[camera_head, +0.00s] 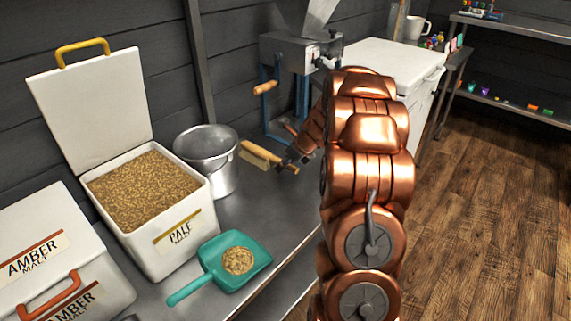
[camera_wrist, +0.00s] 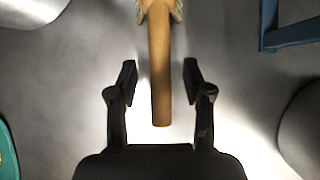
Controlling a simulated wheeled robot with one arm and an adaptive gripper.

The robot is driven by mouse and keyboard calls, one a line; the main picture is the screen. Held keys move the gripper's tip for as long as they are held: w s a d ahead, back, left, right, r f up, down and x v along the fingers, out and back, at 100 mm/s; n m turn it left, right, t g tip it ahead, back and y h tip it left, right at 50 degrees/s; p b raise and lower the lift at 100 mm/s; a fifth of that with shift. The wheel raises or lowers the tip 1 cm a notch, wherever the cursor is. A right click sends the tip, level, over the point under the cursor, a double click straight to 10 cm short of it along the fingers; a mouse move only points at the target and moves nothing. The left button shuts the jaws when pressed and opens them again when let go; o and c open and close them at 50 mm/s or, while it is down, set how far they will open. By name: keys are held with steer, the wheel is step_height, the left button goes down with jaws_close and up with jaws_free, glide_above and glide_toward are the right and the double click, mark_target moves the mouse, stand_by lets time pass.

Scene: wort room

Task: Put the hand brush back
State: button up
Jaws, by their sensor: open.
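The hand brush (camera_head: 257,155) lies on the metal bench between the metal pot and the mill's blue stand, its yellowish wooden handle toward my gripper. In the wrist view the brush handle (camera_wrist: 160,75) points down the picture between my two open fingers, apart from both. My gripper (camera_wrist: 158,80) is open; in the head view my gripper (camera_head: 290,160) is at the handle end of the brush. The bristle end is cut off at the top of the wrist view.
A metal pot (camera_head: 214,160) stands left of the brush. The grain mill (camera_head: 296,55) on its blue stand is behind. An open pale malt bin (camera_head: 160,240), a teal scoop (camera_head: 215,272) holding grain and an amber malt bin (camera_head: 50,262) are nearer. The bench front is partly clear.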

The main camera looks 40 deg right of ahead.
steer(key=v, duration=1.1)
steer(key=shift+r, duration=0.25)
steer(key=shift+s, duration=0.1)
steer(key=s+a+r+n+g+p, duration=0.1)
steer(key=s+a+r+n+p, duration=0.35)
steer(key=a, duration=0.35)
steer(key=s+a+r+n+g+y+p, duration=0.1)
steer(key=s+a+r+n+g+p, duration=0.15)
steer(key=a+r+n+p, duration=0.45)
steer(key=s+a+r+n+g+p, duration=0.15)
steer(key=s+a+r+n, duration=0.25)
steer(key=a, duration=0.5)
steer(key=s+a+r+n+g+h+p, duration=0.1)
steer(key=s+a+r+n+p, duration=0.1)
steer(key=s+r+n+p, duration=0.2)
steer(key=s+a+r+n+g+p, duration=0.1)
steer(key=s+a+r+n+p, duration=0.2)
steer(key=s+n, duration=0.5)
steer(key=s+a+r+n+g+h+p, duration=0.1)
steer(key=s+r+n+p, duration=0.4)
steer(key=s, duration=0.6)
steer(key=shift+s+a+r+n+h+p, duration=0.4)
steer(key=shift+a+p, duration=0.35)
steer(key=shift+p, duration=0.45)
